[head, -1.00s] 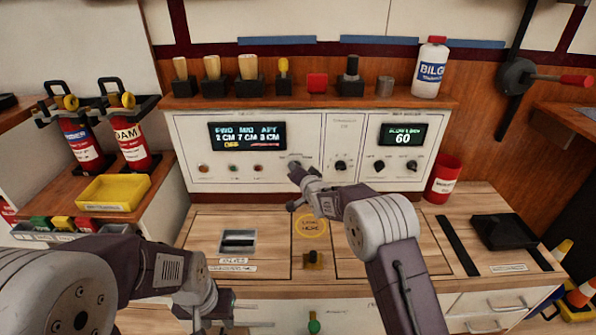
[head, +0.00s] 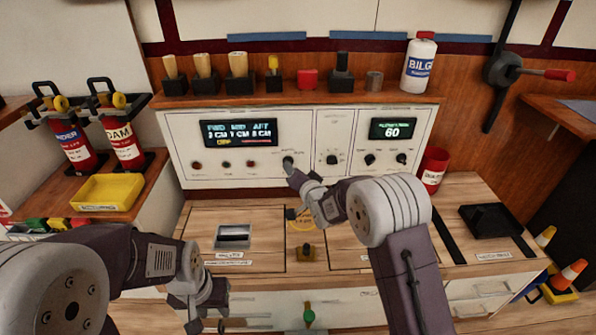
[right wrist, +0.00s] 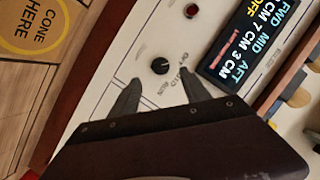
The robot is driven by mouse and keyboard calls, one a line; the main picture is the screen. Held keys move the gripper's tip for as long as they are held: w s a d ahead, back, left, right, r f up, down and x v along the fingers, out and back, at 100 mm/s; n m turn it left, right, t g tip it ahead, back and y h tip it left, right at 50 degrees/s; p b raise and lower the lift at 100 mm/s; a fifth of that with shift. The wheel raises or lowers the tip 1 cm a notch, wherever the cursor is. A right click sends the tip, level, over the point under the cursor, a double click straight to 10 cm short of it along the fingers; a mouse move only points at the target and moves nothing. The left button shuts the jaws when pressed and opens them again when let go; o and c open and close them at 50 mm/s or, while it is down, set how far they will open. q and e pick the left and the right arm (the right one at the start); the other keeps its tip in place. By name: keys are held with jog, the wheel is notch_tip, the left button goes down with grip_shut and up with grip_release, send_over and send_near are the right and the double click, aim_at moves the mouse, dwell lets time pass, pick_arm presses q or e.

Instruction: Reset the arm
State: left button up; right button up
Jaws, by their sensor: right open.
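A pale control panel (head: 300,181) stands at the back of the workbench. A small black knob (head: 288,161) with an arc of labels is low on it, right of the lit display (head: 240,133). The right wrist view shows the knob (right wrist: 160,66) close up, with OFF and RUN readable beside it. My right gripper (head: 289,190) is in front of the panel, open. In the right wrist view its two fingertips (right wrist: 158,78) are apart on either side of the knob, just short of it. My left gripper (head: 208,300) is low at the front; its fingers are unclear.
A second display (head: 393,129) reading 60 and more knobs are on the panel's right. Brushes and a BILGE bottle (head: 420,62) stand on the shelf above. Red extinguishers (head: 125,145) and a yellow tray (head: 107,192) are at left, a red cup (head: 433,172) at right.

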jog(key=shift+v, duration=1.1)
jog(key=s+d+r+m+h, duration=0.1)
jog(key=s+d+r+h, duration=0.15)
jog(key=d+r, duration=0.6)
jog(key=s+d+f+n+g, duration=0.2)
jog(key=s+f+g, duration=0.3)
jog(key=s, duration=0.6)
jog(key=s+d+f+n+g+h, duration=0.1)
jog(key=s+d+f+n+g, duration=0.2)
jog(key=s+f, duration=0.6)
jog(key=s+d+f+n+g, duration=0.15)
jog(key=s+f+g, duration=0.3)
jog(key=s, duration=0.85)
notch_tip(320, 180, up, 37)
jog(key=p, duration=3.6)
jog(key=shift+w+a+p, duration=0.2)
jog(key=shift+w+p, duration=0.1)
jog(key=shift+w, duration=0.1)
